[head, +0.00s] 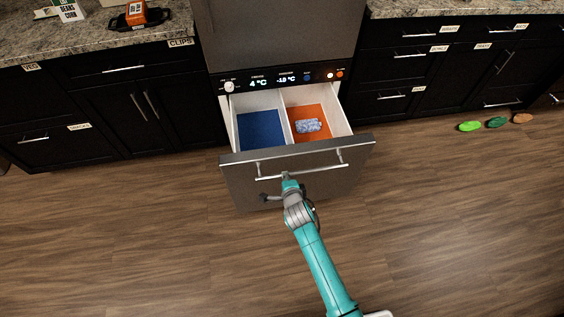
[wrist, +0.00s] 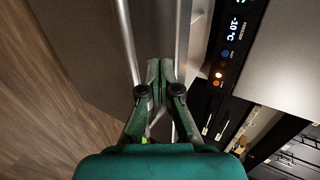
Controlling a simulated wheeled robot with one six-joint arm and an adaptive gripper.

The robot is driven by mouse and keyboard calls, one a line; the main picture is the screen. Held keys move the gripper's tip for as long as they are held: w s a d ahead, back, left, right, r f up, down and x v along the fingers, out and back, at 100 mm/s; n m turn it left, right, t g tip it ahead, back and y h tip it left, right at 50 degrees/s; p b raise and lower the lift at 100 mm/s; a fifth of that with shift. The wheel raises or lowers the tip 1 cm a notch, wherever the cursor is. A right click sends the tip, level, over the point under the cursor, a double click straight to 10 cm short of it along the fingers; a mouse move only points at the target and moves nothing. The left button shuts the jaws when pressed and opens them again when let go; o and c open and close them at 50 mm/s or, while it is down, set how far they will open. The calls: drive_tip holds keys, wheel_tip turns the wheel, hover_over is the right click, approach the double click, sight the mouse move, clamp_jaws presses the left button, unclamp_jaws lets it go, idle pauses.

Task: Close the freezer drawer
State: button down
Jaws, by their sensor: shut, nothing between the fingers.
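The freezer drawer (head: 236,180) is pulled out from the steel fridge. Its inside shows a blue-floored left compartment (head: 261,130) and an orange-floored right compartment (head: 300,112). A pale blue patterned packet (head: 308,125) lies in the orange one. A horizontal bar handle (head: 325,168) runs across the drawer front. My gripper (head: 285,176) is at the drawer front near the handle's left half; I cannot tell whether it touches. In the wrist view my gripper (wrist: 160,64) has its fingers together and empty, beside the handle bar (wrist: 126,38).
A control panel (head: 285,78) with lit displays is above the drawer. Dark cabinets (head: 100,110) flank the fridge under granite counters (head: 60,40). Several coloured lumps, one bright green (head: 470,126), lie on the floor at right. The wooden floor (head: 130,230) is otherwise clear.

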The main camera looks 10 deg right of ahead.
sight(281, 158)
drive_tip(key=x, duration=0.4)
drive_tip(key=r+x, duration=0.1)
drive_tip(key=x, duration=0.1)
drive_tip(key=shift+w+f, duration=0.1)
drive_tip(key=shift+w, duration=1.2)
drive_tip(key=shift+w, duration=0.15)
